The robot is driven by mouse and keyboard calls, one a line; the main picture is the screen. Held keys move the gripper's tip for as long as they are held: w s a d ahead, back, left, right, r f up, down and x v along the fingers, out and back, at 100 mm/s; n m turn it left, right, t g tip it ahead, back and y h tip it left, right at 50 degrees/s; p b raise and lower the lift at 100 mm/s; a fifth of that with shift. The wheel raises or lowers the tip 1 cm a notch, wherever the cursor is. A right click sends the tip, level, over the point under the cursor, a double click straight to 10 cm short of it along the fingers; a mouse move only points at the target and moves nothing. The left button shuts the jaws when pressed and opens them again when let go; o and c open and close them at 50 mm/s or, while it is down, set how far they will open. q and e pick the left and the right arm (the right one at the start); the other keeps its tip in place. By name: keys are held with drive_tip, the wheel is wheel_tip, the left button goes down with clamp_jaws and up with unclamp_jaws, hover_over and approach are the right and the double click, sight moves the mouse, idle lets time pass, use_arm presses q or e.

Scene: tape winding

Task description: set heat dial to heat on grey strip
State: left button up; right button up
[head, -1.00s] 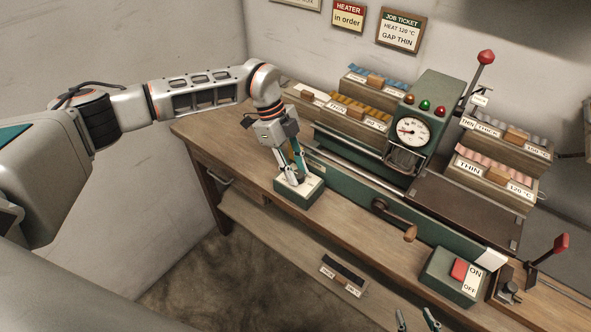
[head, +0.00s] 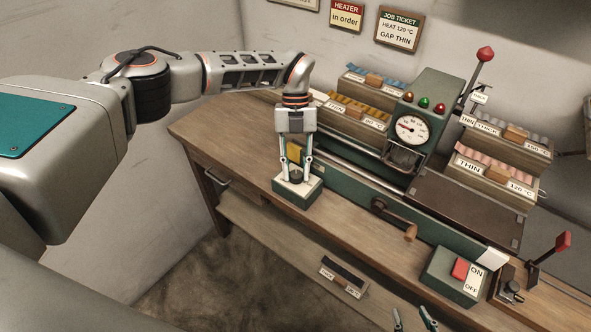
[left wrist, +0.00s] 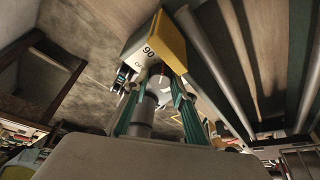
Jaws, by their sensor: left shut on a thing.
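The heat dial (head: 302,192) is a low green box with a white top and a dark knob, near the front of the bench in the head view. My left gripper (head: 296,174) points down at it, its teal-tipped fingers shut around the knob. The left wrist view shows the fingers (left wrist: 153,112) close up, with a white face reading "90" and a yellow face beyond them. The dial's setting is not readable. A dark grey strip (head: 343,270) with a white label lies on the ledge below the bench. My right gripper (head: 415,318) shows open and empty at the bottom edge.
A green machine with a gauge (head: 411,130) and a crank (head: 398,222) stands right of the dial. An on/off switch box (head: 455,275) is at the front right. Racks of coloured strips stand behind. The job ticket (head: 400,28) reads heat 120 °C, gap thin.

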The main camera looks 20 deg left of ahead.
use_arm(q)
drive_tip(key=m+y, duration=0.1)
drive_tip(key=m, duration=0.2)
drive_tip(key=shift+d, duration=0.15)
drive_tip(key=m+y, duration=0.1)
drive_tip(key=m, duration=0.3)
drive_tip(key=shift+d+y, duration=0.1)
drive_tip(key=shift+y, duration=0.3)
drive_tip(key=m+y, duration=0.1)
drive_tip(key=m, duration=0.3)
drive_tip(key=shift+s+t, duration=0.1)
drive_tip(key=shift+t, duration=0.2)
drive_tip(key=shift+d+m+y+p, duration=0.1)
drive_tip(key=shift+m+y+p, duration=0.3)
drive_tip(key=shift+m, duration=0.4)
use_arm(e)
drive_tip(key=shift+d, duration=0.55)
drive_tip(key=shift+a, duration=0.1)
use_arm(q)
drive_tip(key=o, duration=1.1)
use_arm(e)
drive_tip(key=shift+s, duration=0.1)
drive_tip(key=shift+a, duration=0.1)
